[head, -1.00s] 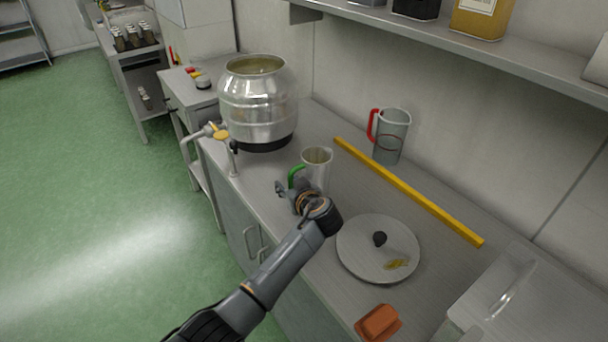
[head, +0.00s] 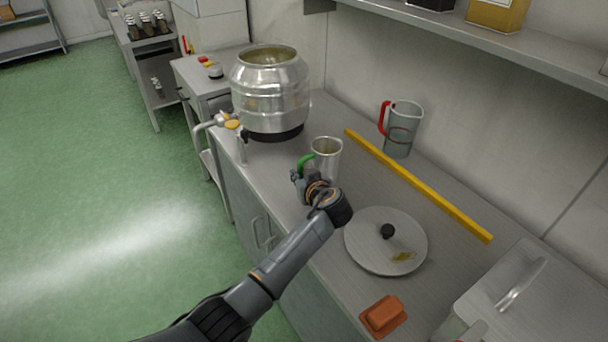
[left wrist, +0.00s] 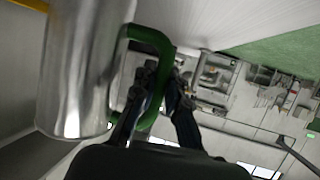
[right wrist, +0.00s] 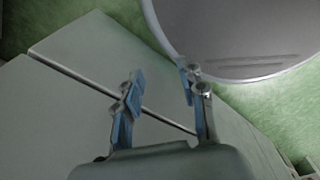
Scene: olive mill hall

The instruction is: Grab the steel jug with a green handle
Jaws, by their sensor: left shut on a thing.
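The steel jug (head: 327,156) with a green handle (head: 305,162) stands on the counter, in front of the big steel drum. In the left wrist view the jug's shiny body (left wrist: 82,70) fills the left side, and its green handle (left wrist: 150,38) runs between my fingers. My left gripper (head: 301,177) is shut on the green handle; in the left wrist view its fingertips (left wrist: 160,82) sit on both sides of the handle. My right gripper (right wrist: 160,85) shows only in its own wrist view, with its fingers apart and nothing between them.
A steel drum (head: 270,90) with a tap stands behind the jug. A yellow bar (head: 420,187) lies along the counter. A clear jug with a red handle (head: 402,130) stands near the wall. A round lid (head: 385,255) and an orange-brown block (head: 383,316) lie to the right.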

